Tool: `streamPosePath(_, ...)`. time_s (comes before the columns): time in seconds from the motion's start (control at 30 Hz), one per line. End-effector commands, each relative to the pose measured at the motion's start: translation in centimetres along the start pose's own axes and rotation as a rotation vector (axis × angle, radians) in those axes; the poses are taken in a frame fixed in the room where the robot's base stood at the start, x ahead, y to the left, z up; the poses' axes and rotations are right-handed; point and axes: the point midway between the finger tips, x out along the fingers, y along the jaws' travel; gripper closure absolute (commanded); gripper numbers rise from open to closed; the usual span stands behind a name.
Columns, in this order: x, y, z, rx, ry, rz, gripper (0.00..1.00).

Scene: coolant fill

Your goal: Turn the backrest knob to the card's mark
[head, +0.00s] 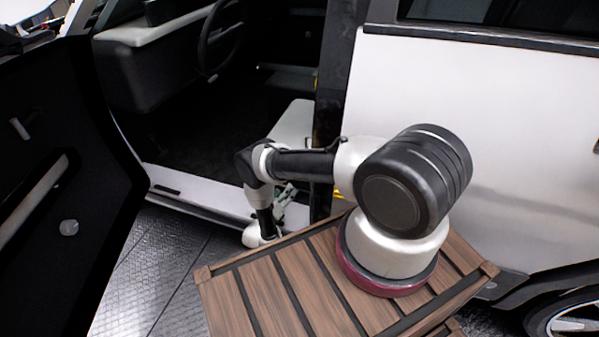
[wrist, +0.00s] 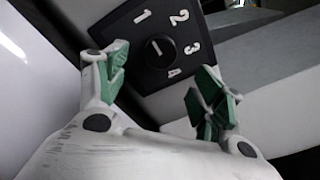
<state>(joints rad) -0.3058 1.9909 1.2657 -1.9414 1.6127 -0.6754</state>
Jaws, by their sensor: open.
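The backrest knob (wrist: 159,49) is a round black dial on a black square plate (wrist: 150,75) in the wrist view. The white numbers 1, 2, 3 and 4 run around it. A short white line on the knob slants between upper left and lower right; I cannot tell which end is the pointer. My gripper (wrist: 161,66) is open, its green-padded fingers apart on either side of the plate's lower part, with nothing between them. Contact with the knob is not visible. In the head view my gripper (head: 284,196) is small, low by the seat. I see no card.
The car's doorway has a pale sill (head: 195,190), a dark floor and a steering wheel (head: 220,38). An open dark door (head: 60,200) stands at left, a white closed door (head: 500,130) at right. A slatted wooden surface (head: 285,290) lies under my arm's base.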

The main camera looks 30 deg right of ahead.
Motion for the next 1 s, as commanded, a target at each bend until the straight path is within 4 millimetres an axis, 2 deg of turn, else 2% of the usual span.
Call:
streamPosePath(0.17, 1.0, 0.0, -0.1, 0.001, 0.002, -0.002, 0.32)
streamPosePath(0.4, 5.1, -0.1, -0.1, 0.001, 0.003, -0.003, 0.32)
streamPosePath(0.6, 7.3, 0.0, -0.1, 0.0, 0.001, -0.001, 0.32)
streamPosePath(0.93, 7.8, 0.0, 0.0, 0.0, 0.0, 0.0, 0.32)
streamPosePath(1.0, 7.8, 0.0, 0.0, 0.0, 0.0, 0.0, 0.45)
